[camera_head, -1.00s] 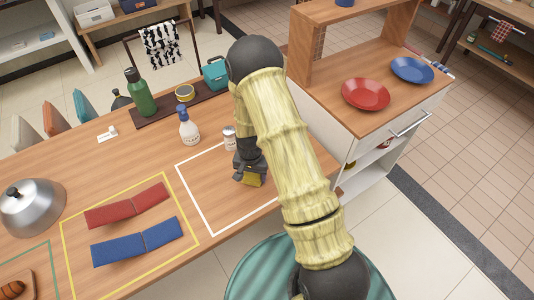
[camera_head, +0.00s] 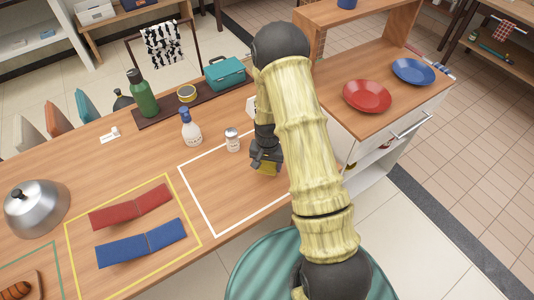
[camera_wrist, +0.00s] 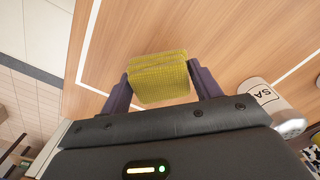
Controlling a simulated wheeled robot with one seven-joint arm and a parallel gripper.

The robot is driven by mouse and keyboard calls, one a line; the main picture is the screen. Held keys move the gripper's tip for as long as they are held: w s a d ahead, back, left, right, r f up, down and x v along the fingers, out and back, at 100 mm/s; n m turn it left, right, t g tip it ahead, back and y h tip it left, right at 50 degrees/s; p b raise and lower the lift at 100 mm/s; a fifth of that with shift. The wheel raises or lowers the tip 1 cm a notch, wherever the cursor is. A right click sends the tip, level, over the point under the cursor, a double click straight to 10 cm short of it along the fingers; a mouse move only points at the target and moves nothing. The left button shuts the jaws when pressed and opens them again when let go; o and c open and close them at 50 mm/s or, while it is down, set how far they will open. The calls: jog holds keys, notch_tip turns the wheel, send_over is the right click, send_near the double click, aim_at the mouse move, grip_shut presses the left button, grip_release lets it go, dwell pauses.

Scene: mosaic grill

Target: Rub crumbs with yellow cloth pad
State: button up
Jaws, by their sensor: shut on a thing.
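My gripper (camera_head: 266,163) is shut on the yellow cloth pad (camera_wrist: 158,77), which sits between its two dark fingers in the wrist view. In the head view only a small part of the yellow pad (camera_head: 268,169) shows under the gripper. The gripper is low over the right part of the white-outlined area (camera_head: 201,205) on the wooden table. I cannot tell whether the pad touches the table. No crumbs can be made out in either view; my arm hides part of the area.
A salt shaker (camera_head: 232,140) stands just left of my gripper and also shows in the wrist view (camera_wrist: 264,96). A white bottle with a blue cap (camera_head: 191,130) stands farther left. Red cloth (camera_head: 131,206) and blue cloth (camera_head: 142,243) lie in the yellow outline. The table's front edge is near.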

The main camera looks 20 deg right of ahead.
aim_at(268, 164)
notch_tip(268, 164, up, 3)
jog(key=shift+w+d+f+p, duration=0.15)
jog(key=shift+p, duration=0.65)
jog(key=shift+s+r+p, duration=0.2)
jog(key=shift+r+p, duration=0.4)
jog(key=shift+r, duration=0.3)
jog(key=shift+f, duration=0.1)
jog(key=n, duration=0.2)
jog(key=f+n, duration=0.2)
jog(key=n, duration=0.1)
jog(key=shift+w+a+f+n, duration=0.1)
jog(key=shift+a+f+n, duration=0.05)
jog(key=shift+a+n, duration=0.2)
jog(key=shift+d, duration=0.15)
